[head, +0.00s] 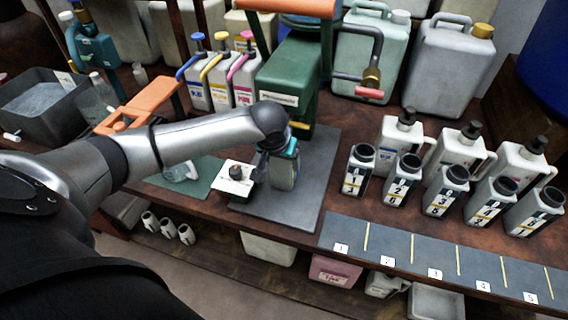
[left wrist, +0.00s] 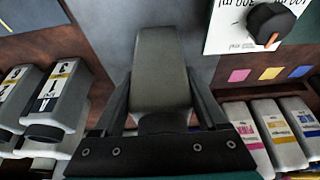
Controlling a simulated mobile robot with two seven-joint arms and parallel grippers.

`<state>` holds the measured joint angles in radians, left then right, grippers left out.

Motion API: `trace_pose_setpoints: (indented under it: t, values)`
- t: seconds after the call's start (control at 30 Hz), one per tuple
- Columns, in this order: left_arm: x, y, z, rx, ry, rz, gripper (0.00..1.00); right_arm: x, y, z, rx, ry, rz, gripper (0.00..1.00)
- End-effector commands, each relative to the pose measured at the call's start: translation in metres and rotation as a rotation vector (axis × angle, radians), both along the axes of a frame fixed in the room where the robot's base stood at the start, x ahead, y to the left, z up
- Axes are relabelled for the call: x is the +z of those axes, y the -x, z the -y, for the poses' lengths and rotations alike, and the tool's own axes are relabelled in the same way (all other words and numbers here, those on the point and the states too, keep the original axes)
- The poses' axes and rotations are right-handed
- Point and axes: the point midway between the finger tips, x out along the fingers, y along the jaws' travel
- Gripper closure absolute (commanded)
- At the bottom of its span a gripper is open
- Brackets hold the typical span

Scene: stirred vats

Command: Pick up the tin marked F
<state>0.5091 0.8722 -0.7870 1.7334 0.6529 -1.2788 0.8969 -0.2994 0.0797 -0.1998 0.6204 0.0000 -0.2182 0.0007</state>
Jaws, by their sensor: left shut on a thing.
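My left gripper (head: 278,150) is shut on a grey tin (head: 285,172), held upright over the dark grey mat at the green machine's foot. In the left wrist view the grey tin (left wrist: 162,75) sits between the two fingers (left wrist: 162,100). Its letter cannot be read, so I cannot tell whether it is the one marked F. I cannot tell whether its base touches the mat. Several similar small tins stand in a row on the right, including one labelled 1 (head: 358,170) and one labelled 2 (head: 402,180). My right gripper is not in view.
The green machine (head: 290,80) with its crank handle stands behind the mat (head: 305,205). Larger black-topped bottles (head: 460,148) stand behind the small tins. A numbered strip (head: 400,250) along the front edge is clear. A white card with a black knob (head: 236,178) lies near the gripper.

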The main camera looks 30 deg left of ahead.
Motion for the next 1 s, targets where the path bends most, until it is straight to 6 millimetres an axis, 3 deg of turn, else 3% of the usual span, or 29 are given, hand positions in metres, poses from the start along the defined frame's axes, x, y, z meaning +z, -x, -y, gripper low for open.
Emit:
trace_pose_setpoints:
  t: [0.07,0.33,0.67,0.83,1.0]
  values:
    - [0.000,0.000,0.000,0.000,-0.001,-0.001,0.70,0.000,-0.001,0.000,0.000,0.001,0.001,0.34]
    - [0.000,0.000,0.000,0.000,-0.001,-0.001,1.00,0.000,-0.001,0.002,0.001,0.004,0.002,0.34]
    - [0.003,0.000,0.000,0.000,-0.001,0.001,1.00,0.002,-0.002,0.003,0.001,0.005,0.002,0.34]
    - [0.018,-0.001,0.000,0.001,0.001,0.003,1.00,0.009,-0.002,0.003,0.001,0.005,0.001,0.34]
    - [0.016,0.022,0.005,-0.003,-0.001,-0.002,1.00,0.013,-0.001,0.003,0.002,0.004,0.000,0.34]
